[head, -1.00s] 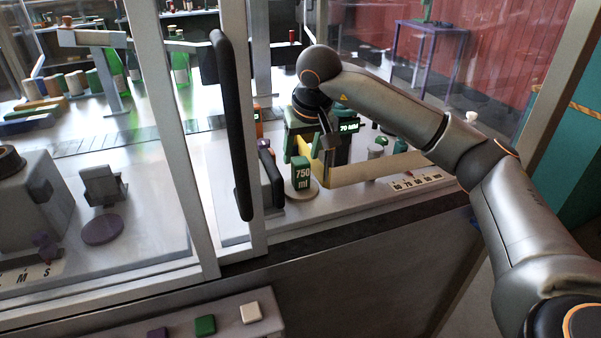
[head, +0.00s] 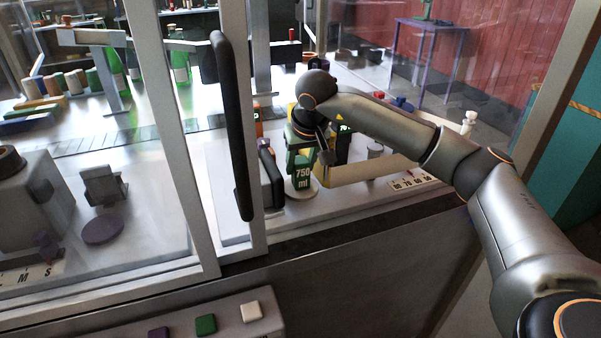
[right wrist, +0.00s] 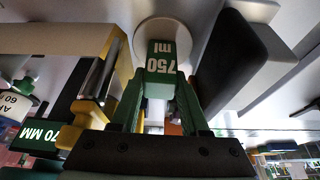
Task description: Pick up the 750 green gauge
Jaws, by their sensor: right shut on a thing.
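The green 750 ml gauge (head: 302,178) stands upright on a round pale base at the front of the right-hand station, just right of the black door handle. My right gripper (head: 302,158) has come down over its top from above and is shut on it. In the right wrist view the gauge (right wrist: 160,66), with its white "750 ml" label upside down, sits between the two fingertips (right wrist: 160,84), over the pale round disc (right wrist: 165,35). I see no clear gap between the gauge and its base. My left gripper is not in view.
A black block (right wrist: 236,62) stands close beside the gauge. A yellow frame (head: 370,170) and a "70 MM" part (right wrist: 40,134) are on its other side. The door handle (head: 232,125) and metal door post are near on the left. A number strip (head: 412,182) lies at right.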

